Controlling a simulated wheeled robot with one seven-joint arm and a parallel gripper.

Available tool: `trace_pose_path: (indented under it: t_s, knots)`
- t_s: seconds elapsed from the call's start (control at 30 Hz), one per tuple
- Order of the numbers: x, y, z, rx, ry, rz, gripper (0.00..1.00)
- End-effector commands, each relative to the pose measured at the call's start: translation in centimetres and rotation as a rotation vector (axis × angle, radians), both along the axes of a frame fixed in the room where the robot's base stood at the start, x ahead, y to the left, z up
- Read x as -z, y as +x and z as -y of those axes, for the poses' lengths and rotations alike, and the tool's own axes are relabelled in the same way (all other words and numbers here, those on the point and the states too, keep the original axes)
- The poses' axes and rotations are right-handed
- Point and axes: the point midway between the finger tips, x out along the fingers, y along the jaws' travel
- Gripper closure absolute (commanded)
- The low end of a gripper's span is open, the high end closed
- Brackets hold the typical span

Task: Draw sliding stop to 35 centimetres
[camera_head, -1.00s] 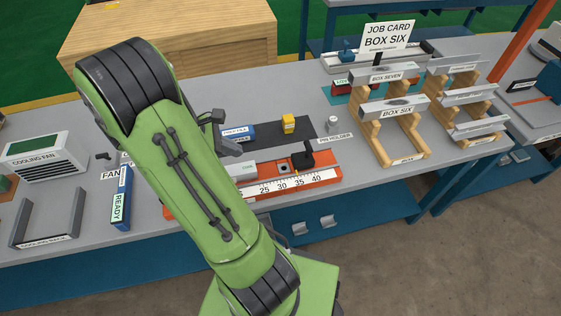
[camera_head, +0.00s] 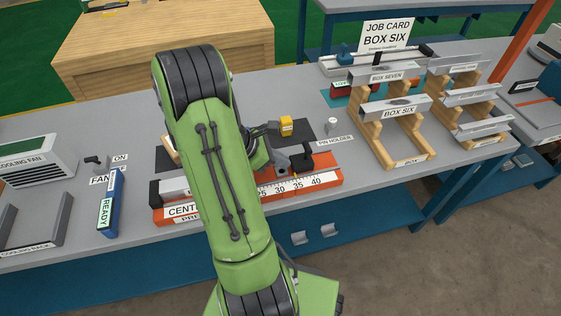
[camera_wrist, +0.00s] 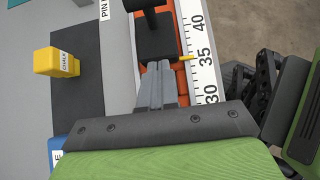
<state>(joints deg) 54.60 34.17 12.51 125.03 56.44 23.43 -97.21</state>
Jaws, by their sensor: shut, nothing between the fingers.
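The sliding stop (camera_wrist: 155,38) is a black block with a raised black handle on the orange jig rail. It also shows in the head view (camera_head: 307,159). Its yellow pointer (camera_wrist: 186,58) lies beside the 35 label on the white scale (camera_wrist: 204,65); the exact tick is too small to read. My gripper (camera_wrist: 157,72) is shut and empty, its fingertips close against the stop's lower-number side; I cannot tell if they touch. In the head view my gripper (camera_head: 284,163) is just left of the stop, and my arm hides the middle of the orange jig (camera_head: 328,172).
A yellow chalk block (camera_head: 286,126) stands on a dark mat behind the jig. A pin holder (camera_head: 332,128) is at the back. Wooden racks (camera_head: 388,150) with grey boxes stand to the right. A blue READY box (camera_head: 110,202) and a cooling fan (camera_head: 35,158) are at left.

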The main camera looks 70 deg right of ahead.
Motion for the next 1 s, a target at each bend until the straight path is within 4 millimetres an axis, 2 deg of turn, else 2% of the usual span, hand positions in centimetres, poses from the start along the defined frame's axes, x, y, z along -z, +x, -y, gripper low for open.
trace_pose_path:
  t_s: [0.33,0.6,0.87,1.0]
  knots:
    - [-0.1,-0.1,0.1,-0.001,0.001,0.000,1.00]
    - [-0.3,-1.1,0.7,0.000,0.001,-0.001,1.00]
    - [0.0,-1.1,0.6,0.001,0.002,0.000,1.00]
    - [-0.3,-0.1,0.0,-0.004,0.002,-0.001,1.00]
